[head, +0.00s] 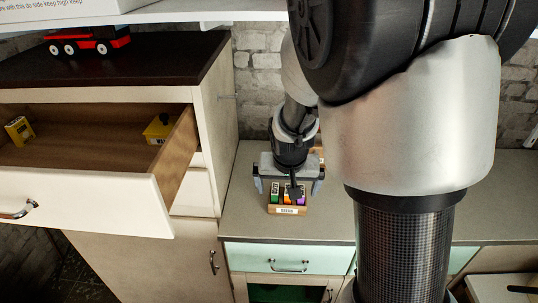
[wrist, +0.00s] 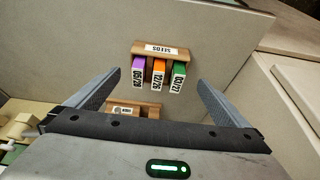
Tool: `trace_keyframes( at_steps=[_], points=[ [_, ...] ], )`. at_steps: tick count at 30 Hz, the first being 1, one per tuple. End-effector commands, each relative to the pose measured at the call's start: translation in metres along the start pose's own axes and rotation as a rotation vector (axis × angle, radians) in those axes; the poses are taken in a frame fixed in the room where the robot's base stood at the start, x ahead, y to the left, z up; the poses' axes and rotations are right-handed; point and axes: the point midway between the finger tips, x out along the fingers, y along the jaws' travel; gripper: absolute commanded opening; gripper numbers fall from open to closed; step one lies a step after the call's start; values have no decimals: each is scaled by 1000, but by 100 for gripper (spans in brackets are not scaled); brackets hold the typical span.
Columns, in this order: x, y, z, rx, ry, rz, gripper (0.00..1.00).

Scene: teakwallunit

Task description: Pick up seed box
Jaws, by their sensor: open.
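The seed box is a small wooden box (head: 290,211) with a white label reading SEEDS, standing on the grey counter in the head view. It holds green, orange and purple packets. In the wrist view the seed box (wrist: 161,48) lies ahead of and between the two fingers, with the packets facing my gripper. My gripper (head: 289,190) is over the box in the head view, fingers spread wide to either side. In the wrist view my gripper (wrist: 158,85) is open and holds nothing. I cannot tell the exact height of the fingertips above the box.
A second wooden labelled box (wrist: 135,109) sits behind the first, partly hidden by my gripper. An open drawer (head: 90,190) with yellow items juts out at left. The grey counter (head: 330,228) is clear around the front of the seed box.

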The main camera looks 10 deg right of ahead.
Motion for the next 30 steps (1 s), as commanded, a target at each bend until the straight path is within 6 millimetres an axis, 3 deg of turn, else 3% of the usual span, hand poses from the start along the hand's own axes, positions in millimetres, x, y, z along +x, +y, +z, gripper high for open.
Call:
trace_keyframes(
  at_steps=[3,8,18,27,30],
  points=[
    [16,1,0,2,0,1,100],
    [24,0,0,-1,0,0,100],
    [69,3,-2,0,-2,0,100],
    [73,3,-3,-1,1,-1,100],
    [72,3,-3,-1,1,-1,83]
  ],
)
